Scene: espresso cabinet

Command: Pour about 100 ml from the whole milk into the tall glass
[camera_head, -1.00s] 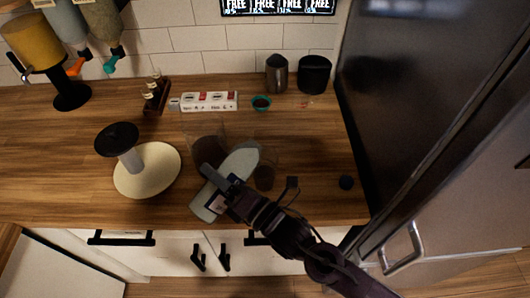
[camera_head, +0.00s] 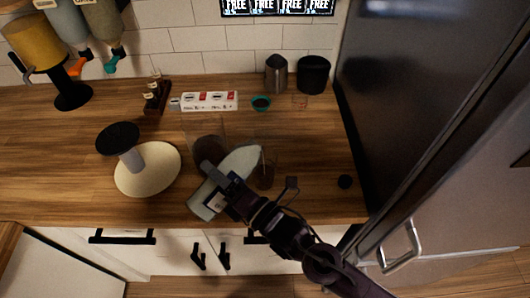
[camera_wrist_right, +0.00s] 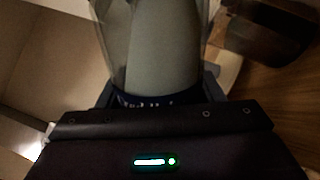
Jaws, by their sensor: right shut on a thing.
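The whole milk (camera_head: 240,160) is a clear bottle with pale contents and a dark label. My right gripper (camera_head: 222,186) is shut around its body and holds it tilted far over, mouth to the upper right. The tall glass (camera_head: 267,174) is see-through and stands by the bottle's mouth, partly hard to make out against the wood. I cannot tell whether milk is flowing or how much is in the glass. In the right wrist view the bottle (camera_wrist_right: 160,50) fills the middle, between the fingers. My left gripper is not in view.
A clear vessel with dark contents (camera_head: 208,150) stands close behind my right gripper. A cream round stand (camera_head: 150,183) is at left. A white box (camera_head: 210,102), a steel pitcher (camera_head: 276,73) and a black container (camera_head: 314,75) are behind.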

